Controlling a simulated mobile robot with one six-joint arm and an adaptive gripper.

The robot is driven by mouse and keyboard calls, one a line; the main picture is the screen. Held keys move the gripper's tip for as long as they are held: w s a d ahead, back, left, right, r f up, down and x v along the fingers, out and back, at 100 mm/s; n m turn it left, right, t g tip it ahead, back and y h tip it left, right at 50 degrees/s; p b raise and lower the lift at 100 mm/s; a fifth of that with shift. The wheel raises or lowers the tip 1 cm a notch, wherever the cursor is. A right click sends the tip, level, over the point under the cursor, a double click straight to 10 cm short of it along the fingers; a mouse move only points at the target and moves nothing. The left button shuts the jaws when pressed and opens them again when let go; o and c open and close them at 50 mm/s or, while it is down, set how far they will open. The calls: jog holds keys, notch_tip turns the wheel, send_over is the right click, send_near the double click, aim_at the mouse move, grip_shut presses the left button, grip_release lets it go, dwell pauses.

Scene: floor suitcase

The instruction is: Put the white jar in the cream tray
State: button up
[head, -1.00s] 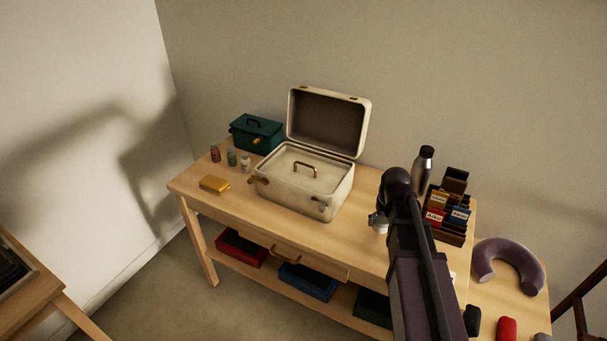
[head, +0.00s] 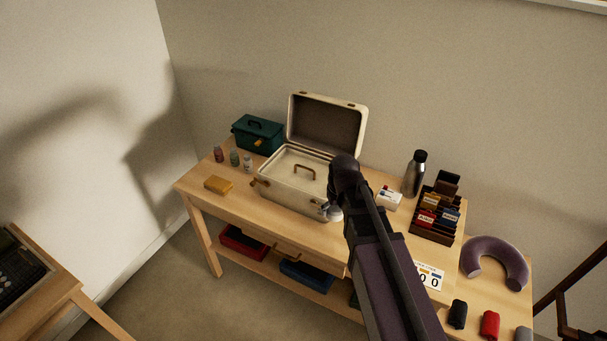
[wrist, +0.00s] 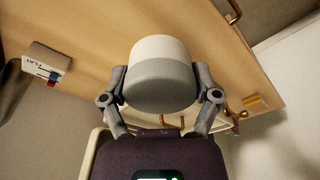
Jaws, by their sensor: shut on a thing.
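The white jar (wrist: 162,72) is held between the two fingers of my gripper (wrist: 161,80) in the wrist view, with a pale band at one end and a greyer body. In the head view my arm hides most of the gripper (head: 333,211), at the front right corner of the open cream suitcase. A small pale part of the jar shows there. The cream tray (head: 284,168) with a brass handle (head: 305,171) sits in the suitcase base. My arm covers its right edge. The jar is outside the tray.
The suitcase lid (head: 328,125) stands open at the back. A green case (head: 257,136), small bottles (head: 234,157) and a yellow box (head: 218,185) are at left. A steel flask (head: 414,175), white box (head: 389,199) and dark organizer (head: 436,218) are at right.

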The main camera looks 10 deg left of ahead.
jog(key=b, duration=0.1)
send_over(319, 191)
jog(key=s, duration=0.1)
jog(key=shift+s+d+f, duration=0.2)
jog(key=shift+d+f, duration=0.15)
jog(key=shift+f, duration=0.35)
jog(key=shift+w+a, duration=0.15)
jog(key=shift+w, duration=0.3)
jog(key=shift+w+a+f+b, duration=0.1)
jog(key=shift+w+f+b, duration=0.15)
jog(key=shift+b, duration=0.15)
jog(key=shift+s+f+b, duration=0.1)
jog(key=shift+f+b, duration=1.5)
jog(key=shift+f, duration=0.2)
jog(key=o, duration=1)
jog(key=shift+r, duration=0.1)
